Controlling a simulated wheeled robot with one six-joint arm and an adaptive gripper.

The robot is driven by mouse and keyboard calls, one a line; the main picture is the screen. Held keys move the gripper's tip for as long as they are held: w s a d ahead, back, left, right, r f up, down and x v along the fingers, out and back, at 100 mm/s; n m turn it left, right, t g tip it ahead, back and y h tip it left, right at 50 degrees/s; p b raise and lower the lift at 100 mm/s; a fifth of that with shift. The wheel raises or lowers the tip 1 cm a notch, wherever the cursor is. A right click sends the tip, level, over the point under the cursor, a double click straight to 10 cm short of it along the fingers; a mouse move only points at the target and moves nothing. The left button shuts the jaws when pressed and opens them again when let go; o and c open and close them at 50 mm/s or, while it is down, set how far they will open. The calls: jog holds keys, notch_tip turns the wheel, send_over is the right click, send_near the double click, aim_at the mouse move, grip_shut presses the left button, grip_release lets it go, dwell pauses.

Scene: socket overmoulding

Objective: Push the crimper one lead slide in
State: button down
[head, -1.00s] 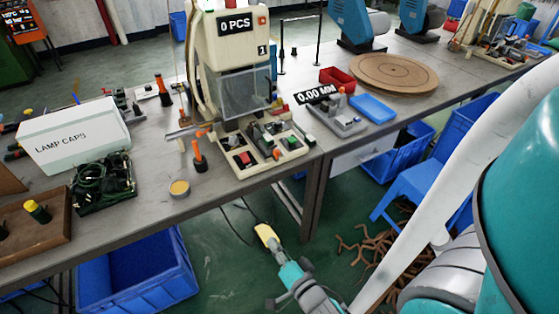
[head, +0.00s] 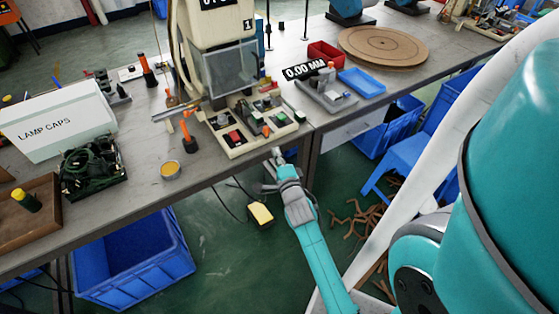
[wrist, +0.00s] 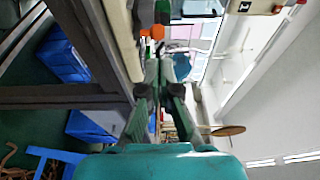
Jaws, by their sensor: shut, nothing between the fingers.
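The crimper (head: 220,52), a cream machine marked 1 with a clear guard, stands on the grey bench near its front edge. Its cream base (head: 236,152) carries several small slides and blocks, including a red block (head: 235,137) and an orange knob (head: 267,131). I cannot tell for sure which part is the lead slide. My gripper (head: 278,155) is shut and empty, just off the bench's front edge, before the base. In the wrist view my gripper (wrist: 165,58) points at the base, with an orange knob (wrist: 158,32) just beyond the fingertips. Contact cannot be made out.
An orange-handled tool (head: 187,135) and a round tin (head: 171,170) stand left of the base. A gauge (head: 326,97) and blue tray (head: 361,82) lie to the right. A yellow pedal (head: 260,214) is on the floor. A blue crate (head: 130,262) stands under the bench.

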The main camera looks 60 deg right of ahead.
send_near(255, 121)
jog(key=d, duration=0.1)
jog(key=s+d, duration=0.1)
jog(key=shift+s+d+f, duration=0.15)
jog(key=shift+d, duration=0.2)
jog(key=x, duration=0.3)
jog(key=w+a+x, duration=0.1)
jog(key=x, duration=0.5)
jog(key=shift+w+a, duration=0.1)
jog(key=shift+w, duration=0.85)
